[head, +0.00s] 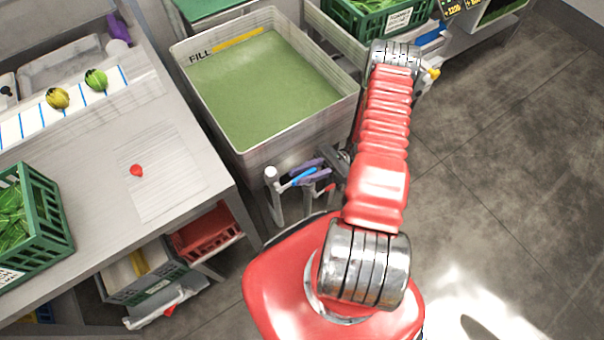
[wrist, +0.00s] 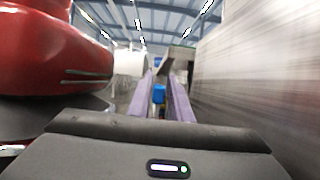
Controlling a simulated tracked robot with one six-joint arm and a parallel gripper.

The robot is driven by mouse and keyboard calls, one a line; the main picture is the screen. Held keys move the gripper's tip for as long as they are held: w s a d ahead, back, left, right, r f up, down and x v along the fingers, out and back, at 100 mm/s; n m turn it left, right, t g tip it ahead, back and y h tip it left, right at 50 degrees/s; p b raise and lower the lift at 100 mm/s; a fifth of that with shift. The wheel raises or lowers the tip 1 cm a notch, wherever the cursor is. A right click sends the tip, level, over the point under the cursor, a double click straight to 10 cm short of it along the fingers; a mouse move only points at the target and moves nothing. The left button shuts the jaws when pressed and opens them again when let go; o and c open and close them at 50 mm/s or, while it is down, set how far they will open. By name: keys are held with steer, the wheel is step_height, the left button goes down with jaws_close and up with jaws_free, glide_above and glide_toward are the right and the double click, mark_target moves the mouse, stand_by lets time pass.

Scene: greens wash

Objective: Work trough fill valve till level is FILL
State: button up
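The trough (head: 357,98) holds green water (head: 265,90). A yellow stripe (head: 238,40) beside the word FILL marks its far inner wall, and the water surface lies close below the stripe. A pale upright pipe (head: 271,175) stands at the trough's near side, with a blue lever (head: 303,175) beside it. My gripper (head: 306,180) has purple fingers, one on each side of the lever. In the wrist view the blue lever (wrist: 159,94) shows between the fingers, which are apart; whether they press on it is unclear.
A bench (head: 90,185) with a green crate (head: 40,210) stands at the left. Another green crate (head: 375,18) is behind the trough. The trough's wall (wrist: 235,75) is close on the right in the wrist view. Floor (head: 500,130) at the right is clear.

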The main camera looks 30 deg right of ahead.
mark_target(303, 175)
steer(key=shift+o, duration=1.2)
steer(key=shift+s, duration=0.1)
steer(key=shift+r, duration=0.2)
steer(key=shift+r, duration=4.8)
steer(key=shift+f, duration=0.1)
